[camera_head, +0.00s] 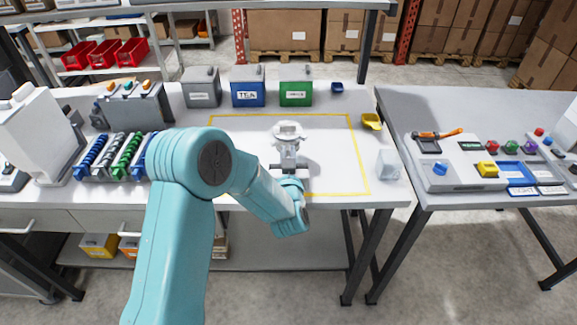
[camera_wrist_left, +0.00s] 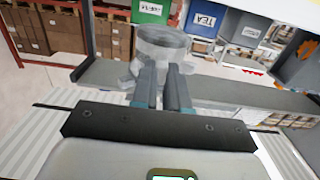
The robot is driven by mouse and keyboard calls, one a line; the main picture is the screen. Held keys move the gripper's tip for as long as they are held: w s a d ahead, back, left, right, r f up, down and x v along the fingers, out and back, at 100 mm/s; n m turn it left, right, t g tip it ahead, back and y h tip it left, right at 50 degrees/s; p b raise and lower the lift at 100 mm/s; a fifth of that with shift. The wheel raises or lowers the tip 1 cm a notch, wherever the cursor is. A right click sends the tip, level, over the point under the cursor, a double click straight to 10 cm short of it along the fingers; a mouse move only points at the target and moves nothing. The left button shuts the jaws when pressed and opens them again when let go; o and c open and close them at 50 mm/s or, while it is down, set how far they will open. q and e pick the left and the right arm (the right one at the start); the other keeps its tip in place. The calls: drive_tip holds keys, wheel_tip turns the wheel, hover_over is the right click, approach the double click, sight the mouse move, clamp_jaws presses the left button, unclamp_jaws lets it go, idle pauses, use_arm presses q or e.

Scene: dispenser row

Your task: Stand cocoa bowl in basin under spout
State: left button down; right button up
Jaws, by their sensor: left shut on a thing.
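My left gripper (camera_head: 289,158) is shut on a pale grey bowl-like thing (camera_head: 288,129) over the yellow-outlined area of the white table. In the left wrist view the fingers (camera_wrist_left: 161,78) close on the lower part of this round grey vessel (camera_wrist_left: 162,42), which looks upright. Its contents do not show. I cannot tell whether it touches the table. No basin or spout can be made out clearly. My right gripper is out of view.
Grey (camera_head: 202,88), blue TEA (camera_head: 248,87) and green (camera_head: 296,87) boxes stand at the table's back. A small blue cup (camera_head: 337,87), yellow scoop (camera_head: 371,121) and clear container (camera_head: 388,163) are at right. Coloured racks (camera_head: 118,156) stand left.

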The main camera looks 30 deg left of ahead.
use_arm(q)
wheel_tip(320, 180, down, 5)
drive_tip(key=shift+r, duration=0.15)
drive_tip(key=shift+d, duration=0.1)
drive_tip(key=c, duration=1.1)
unclamp_jaws()
drive_tip(key=shift+c, duration=0.2)
